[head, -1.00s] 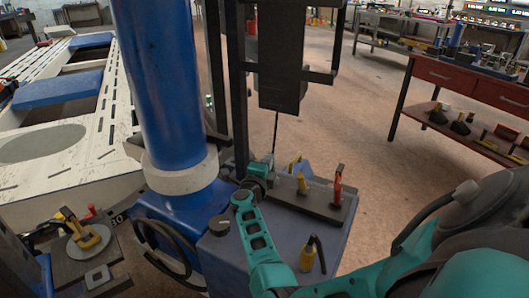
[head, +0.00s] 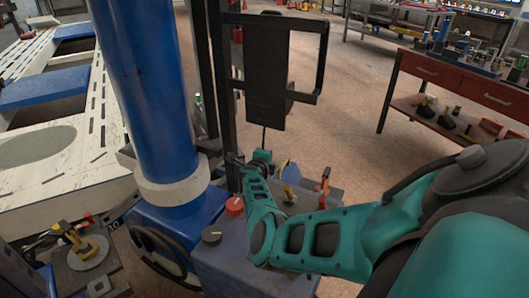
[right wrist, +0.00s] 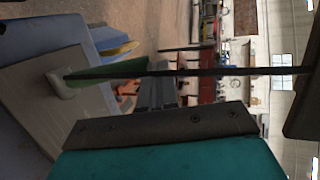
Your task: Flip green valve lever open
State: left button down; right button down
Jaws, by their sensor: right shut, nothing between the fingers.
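My right gripper (head: 260,157) is shut and empty, just below the black box hanging on the frame. My teal arm reaches it from the right. In the right wrist view, a flat green lever (right wrist: 112,68) lies along a pale mount (right wrist: 62,84) on a grey panel. The closed fingers (right wrist: 160,92) appear beside the lever's end; whether they touch it cannot be told. In the head view I cannot make out the green lever; my arm covers part of the bench. My left gripper is not in view.
A red-handled valve (head: 324,182) and a yellow lever (head: 290,192) stand right of my forearm. A red knob (head: 235,205) and dark knob (head: 212,235) sit left of it. A blue column (head: 150,100) and the hanging black box (head: 265,80) bound the space.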

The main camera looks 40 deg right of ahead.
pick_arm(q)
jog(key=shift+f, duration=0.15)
pick_arm(e)
jog(key=shift+d, duration=0.35)
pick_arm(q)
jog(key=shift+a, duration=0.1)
pick_arm(e)
jog(key=shift+d+r, duration=0.1)
jog(key=shift+r, duration=0.05)
jog(key=shift+r, duration=0.15)
